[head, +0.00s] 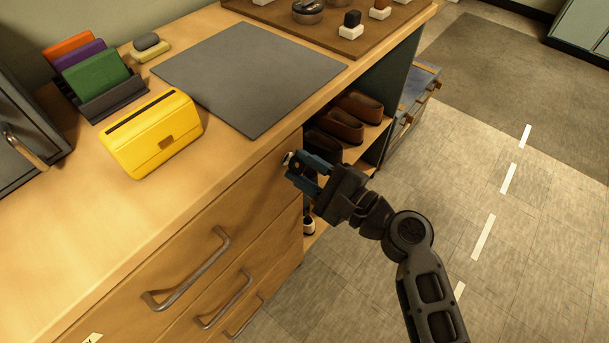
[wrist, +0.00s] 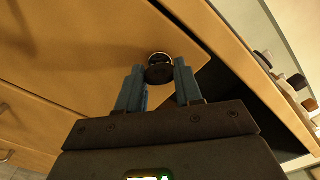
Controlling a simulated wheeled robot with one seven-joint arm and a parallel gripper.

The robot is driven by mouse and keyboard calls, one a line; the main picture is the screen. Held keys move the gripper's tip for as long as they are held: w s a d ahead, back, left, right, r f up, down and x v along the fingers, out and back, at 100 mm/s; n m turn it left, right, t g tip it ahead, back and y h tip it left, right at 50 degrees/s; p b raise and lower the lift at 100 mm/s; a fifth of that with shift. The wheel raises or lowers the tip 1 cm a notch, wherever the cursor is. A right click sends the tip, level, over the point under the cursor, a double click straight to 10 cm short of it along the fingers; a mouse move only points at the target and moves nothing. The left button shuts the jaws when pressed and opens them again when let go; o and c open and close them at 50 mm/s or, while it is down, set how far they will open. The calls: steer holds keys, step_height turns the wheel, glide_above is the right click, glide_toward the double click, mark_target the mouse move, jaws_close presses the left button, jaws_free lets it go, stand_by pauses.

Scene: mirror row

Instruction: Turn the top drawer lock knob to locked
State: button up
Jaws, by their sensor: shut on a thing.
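The top drawer (head: 238,208) is the wooden front with the large metal handle (head: 187,272), and it looks closed. The lock knob (wrist: 159,72) is a dark round piece with a silver ring behind it, near the right end of that drawer front. A small pale bit of the lock (head: 287,157) shows past the fingertips in the head view. My gripper (head: 303,171) reaches it from the right. In the wrist view my gripper (wrist: 159,78) has its two blue fingers on either side of the knob, shut on it. I cannot tell the knob's turn position.
The desktop above holds a yellow case (head: 152,135), a grey mat (head: 250,75) and a rack of colored wallets (head: 95,75). An open shelf with brown shoes (head: 338,125) lies right of the drawers. The tiled floor (head: 540,225) at the right is clear.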

steer(key=shift+f+n+b, duration=0.1)
steer(key=shift+n+b, duration=3.35)
steer(key=shift+n, duration=0.85)
steer(key=o, duration=1)
steer(key=shift+o, duration=0.2)
steer(key=v, duration=0.7)
steer(key=shift+s+d, duration=0.25)
steer(key=shift+d, duration=0.05)
